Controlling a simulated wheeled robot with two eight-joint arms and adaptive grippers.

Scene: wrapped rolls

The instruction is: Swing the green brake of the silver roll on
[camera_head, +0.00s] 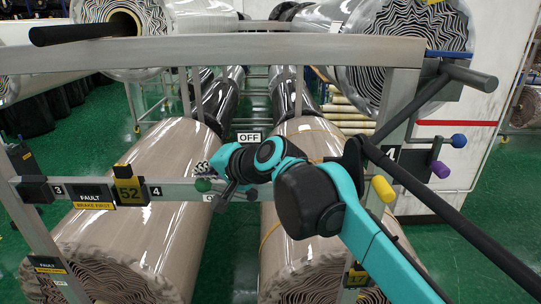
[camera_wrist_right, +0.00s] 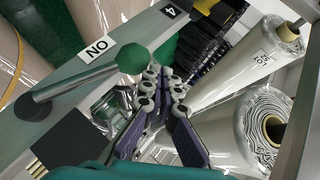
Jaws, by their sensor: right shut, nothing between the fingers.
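The green brake knob (camera_head: 203,185) sits on a lever at the front rail. In the right wrist view the green ball (camera_wrist_right: 133,59) is at the end of a silver lever (camera_wrist_right: 75,82), which lies along the rail with the ball near the ON label (camera_wrist_right: 98,47). An OFF label (camera_head: 249,137) stands above the rail. My right gripper (camera_head: 205,168) is just behind the knob; in its wrist view the fingers (camera_wrist_right: 160,76) are shut and empty, close beside the ball. I cannot tell whether they touch. Silver-wrapped rolls (camera_wrist_right: 232,70) lie beyond. My left gripper is out of view.
Two large brownish wrapped rolls (camera_head: 145,165) lie below the rail (camera_head: 180,192). Yellow (camera_head: 383,189), purple (camera_head: 440,169) and blue (camera_head: 458,140) knobs stand at the right. A metal crossbar (camera_head: 230,50) spans the top, and dark bars cross the right side.

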